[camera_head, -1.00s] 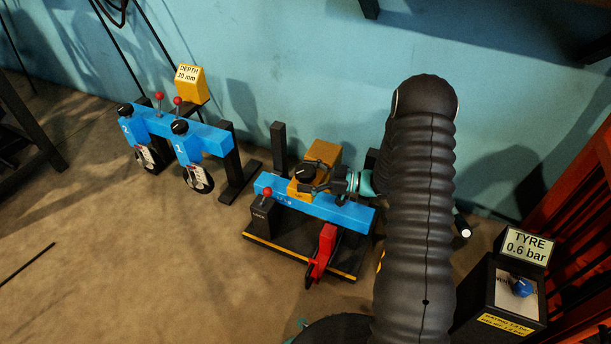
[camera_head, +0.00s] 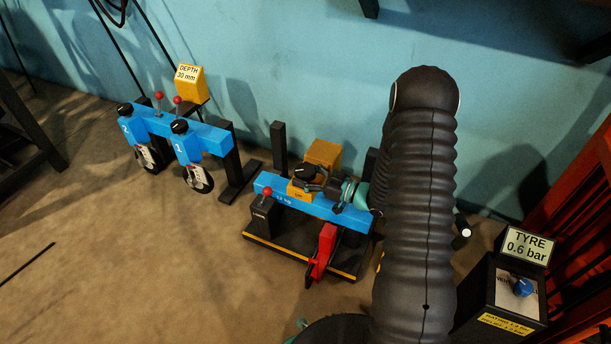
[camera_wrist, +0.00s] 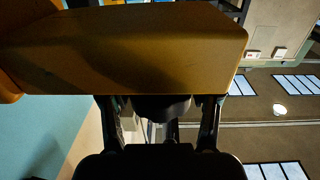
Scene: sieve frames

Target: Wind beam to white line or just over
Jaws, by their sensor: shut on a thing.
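The blue beam (camera_head: 345,213) lies across a dark stand with a yellow-edged base. An orange-yellow box (camera_head: 322,154) sits on it, with a black knob (camera_head: 304,171) at its front. My gripper (camera_head: 312,179) reaches in from the right and is shut on the black knob. In the wrist view the orange box (camera_wrist: 130,45) fills the upper part, and the dark knob (camera_wrist: 160,106) sits between my two fingers. My forearm hides the right end of the stand. I cannot make out the white line.
A red-topped lever on a LOCK block (camera_head: 262,208) stands left of the knob. Two blue units and a depth sign (camera_head: 188,73) stand left; a tyre gauge box (camera_head: 519,287) stands right.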

